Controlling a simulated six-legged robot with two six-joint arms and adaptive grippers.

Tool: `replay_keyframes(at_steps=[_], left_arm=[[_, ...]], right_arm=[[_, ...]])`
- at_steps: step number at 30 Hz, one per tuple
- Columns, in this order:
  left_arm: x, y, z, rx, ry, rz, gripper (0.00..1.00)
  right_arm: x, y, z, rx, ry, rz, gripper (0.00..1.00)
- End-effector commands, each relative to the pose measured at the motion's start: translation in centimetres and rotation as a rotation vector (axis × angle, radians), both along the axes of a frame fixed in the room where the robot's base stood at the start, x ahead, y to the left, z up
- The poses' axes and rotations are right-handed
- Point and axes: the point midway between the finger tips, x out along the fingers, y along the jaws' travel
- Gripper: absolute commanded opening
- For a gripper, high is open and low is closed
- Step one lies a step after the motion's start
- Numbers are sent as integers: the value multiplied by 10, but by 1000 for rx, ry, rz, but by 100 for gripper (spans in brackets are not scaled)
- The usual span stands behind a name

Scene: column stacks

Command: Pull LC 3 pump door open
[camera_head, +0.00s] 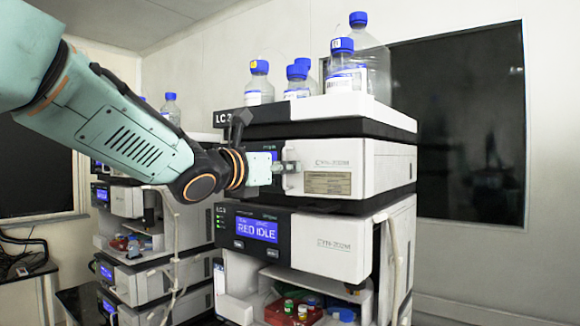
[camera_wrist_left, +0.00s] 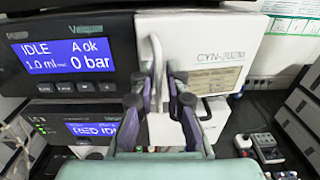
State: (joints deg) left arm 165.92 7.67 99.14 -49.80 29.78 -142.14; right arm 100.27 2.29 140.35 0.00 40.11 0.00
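The LC 3 pump (camera_head: 262,157) is the upper unit of the near stack in the head view. Its white door (camera_head: 376,165) is closed flush with the unit. In the left wrist view the door (camera_wrist_left: 205,50) is marked CYN-202W, beside a blue display reading IDLE and 0 bar. A pale vertical handle (camera_wrist_left: 156,62) stands at the door's left edge. My left gripper (camera_head: 284,167) is at this edge. In the wrist view its fingers (camera_wrist_left: 161,80) are apart, one on each side of the handle; I see no clear grip on it. My right gripper is not in view.
Several blue-capped bottles (camera_head: 346,62) stand on top of the stack. Below the pump is another unit (camera_head: 320,242) with a RED IDLE display, above an open bay of vials. A second stack (camera_head: 150,230) stands to the left.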

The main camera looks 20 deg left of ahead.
Motion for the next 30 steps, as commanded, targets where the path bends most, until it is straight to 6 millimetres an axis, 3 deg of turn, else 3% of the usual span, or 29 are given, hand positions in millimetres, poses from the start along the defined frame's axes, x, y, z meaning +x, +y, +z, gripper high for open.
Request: replay_keyframes(at_steps=[10, 15, 30], left_arm=[[-2, 1, 0, 0, -1, 0, 14], [-1, 1, 0, 0, 0, 0, 0], [1, -1, -2, 2, 5, -1, 0]], right_arm=[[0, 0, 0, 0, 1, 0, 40], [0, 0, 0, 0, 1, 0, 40], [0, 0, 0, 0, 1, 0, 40]])
